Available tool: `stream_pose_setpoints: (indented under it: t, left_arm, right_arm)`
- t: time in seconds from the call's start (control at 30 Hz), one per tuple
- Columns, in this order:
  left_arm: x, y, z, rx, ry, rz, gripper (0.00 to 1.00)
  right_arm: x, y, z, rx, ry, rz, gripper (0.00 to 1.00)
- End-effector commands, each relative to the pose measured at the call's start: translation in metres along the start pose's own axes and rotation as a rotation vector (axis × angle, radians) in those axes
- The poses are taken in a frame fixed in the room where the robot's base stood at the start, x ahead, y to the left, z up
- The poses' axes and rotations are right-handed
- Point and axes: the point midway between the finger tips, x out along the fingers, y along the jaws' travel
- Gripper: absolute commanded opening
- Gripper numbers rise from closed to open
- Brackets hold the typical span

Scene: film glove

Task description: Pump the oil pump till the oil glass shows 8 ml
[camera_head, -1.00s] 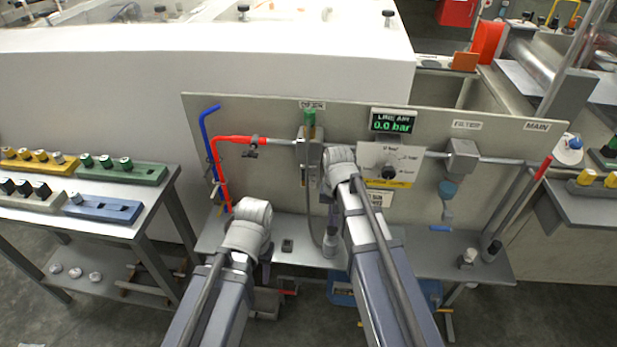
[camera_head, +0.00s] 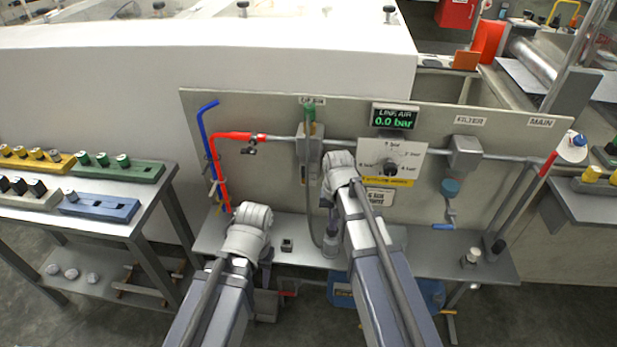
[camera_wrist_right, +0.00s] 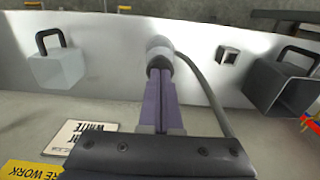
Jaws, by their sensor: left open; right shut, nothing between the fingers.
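The oil pump (camera_head: 330,243) is a grey rounded piece on the shelf below the panel, with a hose running up from it. In the right wrist view its round head (camera_wrist_right: 160,48) is just beyond my fingertips; contact cannot be told. The grey unit with the green-topped glass (camera_head: 309,128) is on the panel above; its level is too small to read. My right gripper (camera_wrist_right: 162,75) is shut and empty, pointing down at the pump. My left gripper (camera_head: 266,255) is open, left of the pump, mostly hidden behind its own wrist.
The panel carries a pressure display (camera_head: 394,118) reading 0.0 bar, a regulator knob (camera_head: 390,168) and a filter (camera_head: 465,152). A red pipe (camera_head: 222,175) is at left. A small square piece (camera_head: 287,245) lies on the shelf between my arms.

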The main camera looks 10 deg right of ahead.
Motion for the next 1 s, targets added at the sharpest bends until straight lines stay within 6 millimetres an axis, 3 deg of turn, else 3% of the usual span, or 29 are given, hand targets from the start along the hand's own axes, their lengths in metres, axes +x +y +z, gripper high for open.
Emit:
stream_pose_setpoints:
  t: [0.23, 0.5, 1.0]
  left_arm:
    - [0.010, 0.001, -0.001, 0.000, 0.000, 0.000, 0.49]
    - [0.007, 0.001, 0.000, 0.000, 0.000, 0.000, 0.49]
    - [-0.020, -0.002, 0.001, 0.000, 0.000, 0.000, 0.49]
  right_arm:
    - [0.010, 0.000, 0.000, 0.000, -0.001, 0.000, 0.00]
    - [0.007, 0.000, 0.000, 0.000, -0.001, 0.000, 0.00]
    - [-0.020, 0.000, 0.000, 0.000, -0.001, 0.000, 0.00]
